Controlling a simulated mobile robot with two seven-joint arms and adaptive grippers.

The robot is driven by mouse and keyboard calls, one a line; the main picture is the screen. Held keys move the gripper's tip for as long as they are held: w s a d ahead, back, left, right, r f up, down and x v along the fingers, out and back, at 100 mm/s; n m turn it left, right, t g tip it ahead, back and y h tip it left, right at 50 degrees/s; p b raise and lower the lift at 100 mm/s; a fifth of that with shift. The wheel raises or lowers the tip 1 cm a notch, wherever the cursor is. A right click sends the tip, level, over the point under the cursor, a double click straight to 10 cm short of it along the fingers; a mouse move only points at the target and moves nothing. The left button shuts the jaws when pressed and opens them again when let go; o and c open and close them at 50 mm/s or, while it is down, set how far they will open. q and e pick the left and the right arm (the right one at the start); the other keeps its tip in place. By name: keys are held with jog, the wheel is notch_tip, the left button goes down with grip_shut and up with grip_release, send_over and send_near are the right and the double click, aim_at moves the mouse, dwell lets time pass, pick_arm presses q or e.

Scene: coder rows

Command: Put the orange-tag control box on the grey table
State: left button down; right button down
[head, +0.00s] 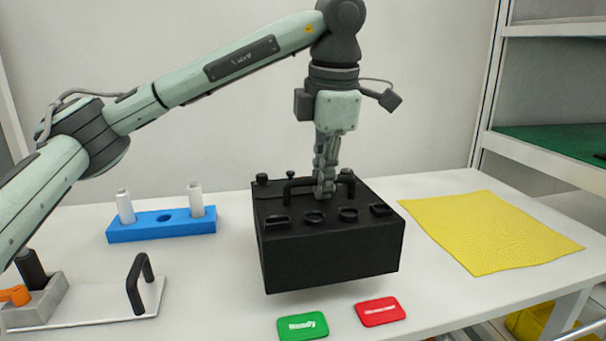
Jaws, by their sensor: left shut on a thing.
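A black control box (332,250) with several knobs and a handle on top is at the middle of the head view. My left gripper (325,190) comes down from above and is shut on the handle of the box. The box appears to be at or slightly above the white table (210,285); I cannot tell whether it touches. No orange tag shows on its visible faces. No grey table can be made out for certain. My right gripper is not in view.
A blue rack (160,228) with two white cylinders stands at the left. A white plate with a black handle (138,284) lies front left. Green (302,326) and red (380,312) tags lie in front of the box. A yellow mat (490,232) lies at the right.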

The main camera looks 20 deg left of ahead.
aim_at(327, 200)
pick_arm(q)
jog(key=shift+w+d, duration=0.15)
jog(key=shift+w, duration=0.2)
jog(key=shift+w+f, duration=0.1)
jog(key=shift+f, duration=0.15)
notch_tip(327, 200, down, 3)
jog(key=shift+r, duration=0.15)
jog(key=shift+f, duration=0.45)
jog(key=c, duration=2.1)
grip_release()
jog(key=shift+f, duration=0.25)
jog(key=shift+c, duration=0.2)
jog(key=o, duration=0.5)
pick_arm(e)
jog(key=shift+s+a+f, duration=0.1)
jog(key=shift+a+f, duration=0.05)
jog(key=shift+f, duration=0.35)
